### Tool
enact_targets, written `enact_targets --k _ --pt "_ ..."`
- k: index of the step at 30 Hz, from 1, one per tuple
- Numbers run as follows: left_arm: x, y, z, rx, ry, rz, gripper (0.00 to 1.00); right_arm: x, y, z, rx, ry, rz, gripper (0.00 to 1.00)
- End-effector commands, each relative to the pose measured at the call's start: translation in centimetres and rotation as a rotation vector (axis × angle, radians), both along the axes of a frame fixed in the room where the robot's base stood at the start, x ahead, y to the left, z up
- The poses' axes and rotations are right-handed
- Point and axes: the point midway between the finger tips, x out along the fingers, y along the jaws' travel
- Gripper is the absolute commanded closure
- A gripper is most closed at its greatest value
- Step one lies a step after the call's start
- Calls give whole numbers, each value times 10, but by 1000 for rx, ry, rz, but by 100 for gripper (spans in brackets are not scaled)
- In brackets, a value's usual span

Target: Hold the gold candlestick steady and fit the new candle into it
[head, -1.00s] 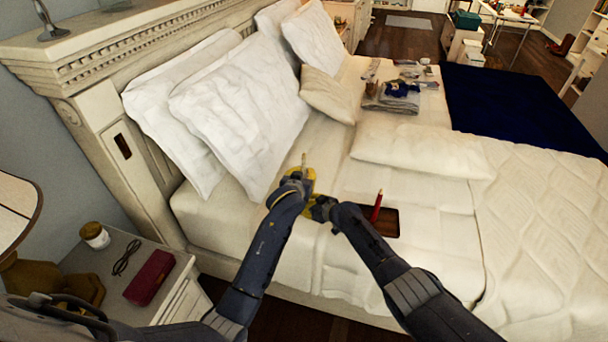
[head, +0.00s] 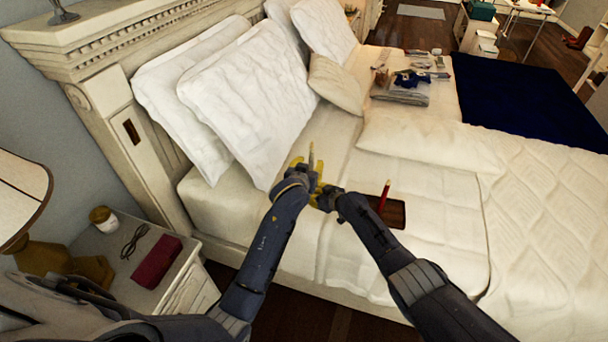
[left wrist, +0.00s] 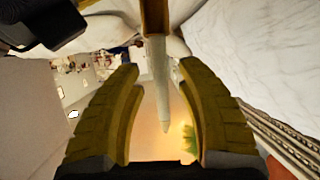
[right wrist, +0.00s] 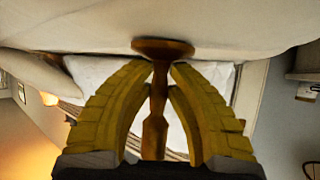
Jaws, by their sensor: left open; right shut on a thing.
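The gold candlestick (right wrist: 155,138) is in the right wrist view, its stem between the closed fingers of my right gripper (right wrist: 165,75). Its round base (right wrist: 162,47) shows beyond the fingertips. In the left wrist view a pale candle (left wrist: 160,80) sits at the candlestick's cup (left wrist: 155,18), in line with it. My left gripper (left wrist: 162,78) is open, with one finger on each side of the candle and gaps between. The candle's tip also shows in the head view (head: 311,152), above my left gripper (head: 306,168). My right gripper (head: 324,196) is just below; the candlestick is mostly hidden there.
A red candle-like stick (head: 384,197) stands at a dark brown tray (head: 396,214) on the bed, right of my grippers. Pillows (head: 245,100) lie behind. A nightstand (head: 100,262) with a jar, glasses and a red case is at left.

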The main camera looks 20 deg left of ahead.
Motion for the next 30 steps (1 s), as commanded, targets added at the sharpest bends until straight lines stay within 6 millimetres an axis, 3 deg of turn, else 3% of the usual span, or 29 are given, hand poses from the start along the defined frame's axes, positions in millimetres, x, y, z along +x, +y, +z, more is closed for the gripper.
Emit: enact_targets --k 9,15,30 --pt "-50 -3 20 -1 -1 0 63 0 0 0 0 0 0 98" --pt "-72 -4 29 0 0 0 63 0 0 0 0 0 0 98" --pt "-86 -5 35 1 0 1 63 0 0 0 0 0 0 98"
